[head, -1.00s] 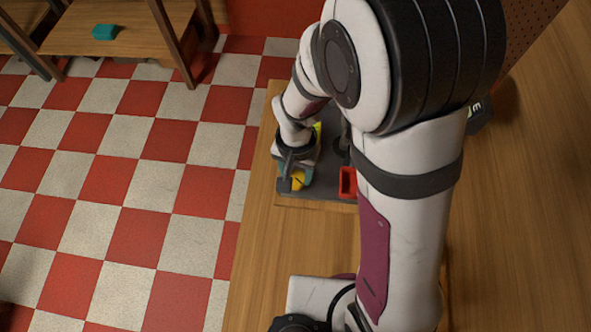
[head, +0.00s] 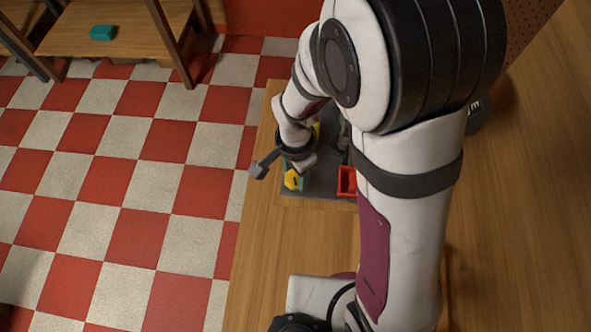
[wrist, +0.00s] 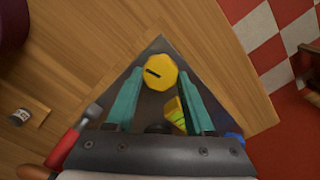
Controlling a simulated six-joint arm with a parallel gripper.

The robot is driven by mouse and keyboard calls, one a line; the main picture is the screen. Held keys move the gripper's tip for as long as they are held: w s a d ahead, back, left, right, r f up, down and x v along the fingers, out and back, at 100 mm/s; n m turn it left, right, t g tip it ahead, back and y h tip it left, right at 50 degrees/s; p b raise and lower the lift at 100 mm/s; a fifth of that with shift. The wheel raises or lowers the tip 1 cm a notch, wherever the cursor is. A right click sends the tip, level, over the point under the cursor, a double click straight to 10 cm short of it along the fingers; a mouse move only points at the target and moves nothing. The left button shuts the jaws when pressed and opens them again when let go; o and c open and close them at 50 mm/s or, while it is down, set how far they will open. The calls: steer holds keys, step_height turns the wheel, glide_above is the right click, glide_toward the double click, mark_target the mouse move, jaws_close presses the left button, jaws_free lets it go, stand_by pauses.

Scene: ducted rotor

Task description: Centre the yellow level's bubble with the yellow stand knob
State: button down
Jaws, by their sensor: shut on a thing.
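The yellow stand knob (wrist: 160,72) has a dark mark across its top. It shows in the wrist view between the tips of the teal fingers, and in the head view (head: 292,181) at the near left corner of the dark plate (head: 322,186). My gripper (wrist: 160,76) is shut on the knob from above. The yellow level (wrist: 176,112), with a bright yellow-green vial, lies beside the right finger in the wrist view. My gripper body hides part of it, and the bubble is too small to make out. In the head view only a sliver of the level (head: 316,130) shows behind my wrist.
A red open box (head: 347,181) stands on the plate's right side in the head view. In the wrist view a red-handled tool (wrist: 70,138) and a small can (wrist: 20,117) lie to the left. The wooden table in front of the plate is clear.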

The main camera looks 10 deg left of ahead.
mark_target(296, 177)
stand_by(0.4)
steer(key=shift+c, duration=1.3)
jaws_free()
step_height(296, 177, up, 16)
steer(key=s+d+n+y, duration=0.1)
steer(key=s+d+n, duration=0.3)
steer(key=s+d, duration=0.5)
steer(key=s, duration=0.5)
steer(key=shift+d+y, duration=0.4)
